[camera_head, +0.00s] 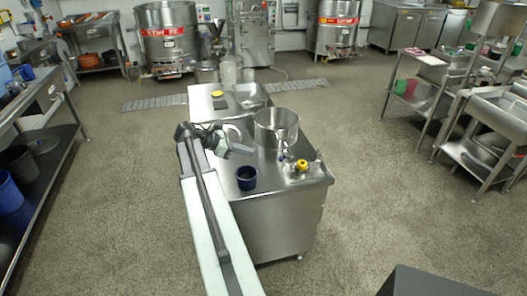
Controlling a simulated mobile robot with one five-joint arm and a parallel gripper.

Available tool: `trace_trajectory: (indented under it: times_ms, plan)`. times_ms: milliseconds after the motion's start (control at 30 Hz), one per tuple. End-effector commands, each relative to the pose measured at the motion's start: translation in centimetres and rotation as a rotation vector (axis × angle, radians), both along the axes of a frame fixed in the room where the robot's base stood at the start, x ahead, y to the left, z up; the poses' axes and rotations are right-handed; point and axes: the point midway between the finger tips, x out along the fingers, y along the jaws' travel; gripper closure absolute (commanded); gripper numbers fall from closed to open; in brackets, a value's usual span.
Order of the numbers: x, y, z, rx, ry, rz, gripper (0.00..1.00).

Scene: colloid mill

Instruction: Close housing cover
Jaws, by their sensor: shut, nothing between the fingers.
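The colloid mill is a steel cabinet (277,225) with an open round steel bowl (276,128) on its top. A flat steel section (202,104) adjoins it at the back left, with a yellow piece (217,95) on it. I cannot tell which panel is the housing cover or how far open it is. My arm comes in from below, and my gripper (240,151) is over the mill's top, left of the bowl. It looks small and shut, with nothing visible in it. The arm hides part of the cabinet's left side.
A dark blue cup (247,178) stands on the mill's top near the front left. A yellow-handled fitting (301,165) is at its right. Steel benches (38,100) line the left, and steel racks (480,140) stand at the right. Floor on both sides of the mill is clear.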

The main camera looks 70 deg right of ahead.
Motion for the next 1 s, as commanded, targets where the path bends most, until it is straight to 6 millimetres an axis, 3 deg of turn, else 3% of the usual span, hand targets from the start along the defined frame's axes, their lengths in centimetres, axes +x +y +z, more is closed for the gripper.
trace_trajectory:
  times_ms: [433,533,733,1000]
  plan:
    - [-6.3,-5.1,-5.3,-0.001,-0.003,-0.004,1.0]
    - [-7.6,-6.2,-3.8,0.0,-0.003,-0.002,1.0]
    - [-8.8,-7.2,-3.5,-0.001,-0.003,-0.001,1.0]
    - [-9.0,-7.4,-3.5,-0.001,-0.003,-0.001,1.0]
